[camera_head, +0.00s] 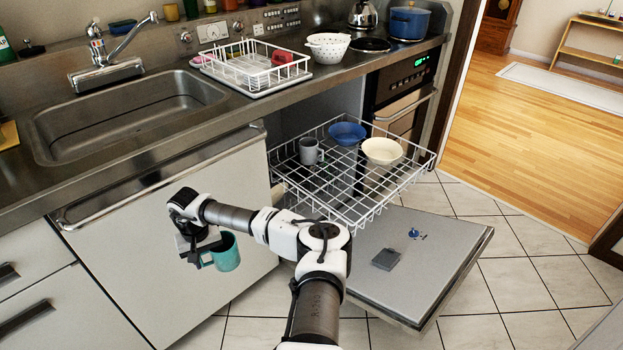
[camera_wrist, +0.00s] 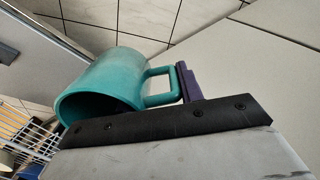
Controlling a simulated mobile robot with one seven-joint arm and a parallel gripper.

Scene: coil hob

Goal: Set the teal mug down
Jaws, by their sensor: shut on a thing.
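The teal mug (camera_head: 226,252) hangs in my gripper (camera_head: 203,256), in front of the white cabinet door below the sink. In the wrist view the teal mug (camera_wrist: 108,88) shows its open mouth toward the lower left, and its handle is at my gripper (camera_wrist: 182,84). One dark finger shows beside the handle; the other is hard to make out. The mug is held in the air, clear of the floor and to the left of the pulled-out dish rack (camera_head: 345,190).
The rack holds a grey mug (camera_head: 309,151), a blue bowl (camera_head: 347,132) and a cream bowl (camera_head: 382,151), with bare wire at its front. The open dishwasher door (camera_head: 420,262) lies below. The counter has a sink (camera_head: 125,112), a drying rack (camera_head: 255,66) and a colander (camera_head: 328,47).

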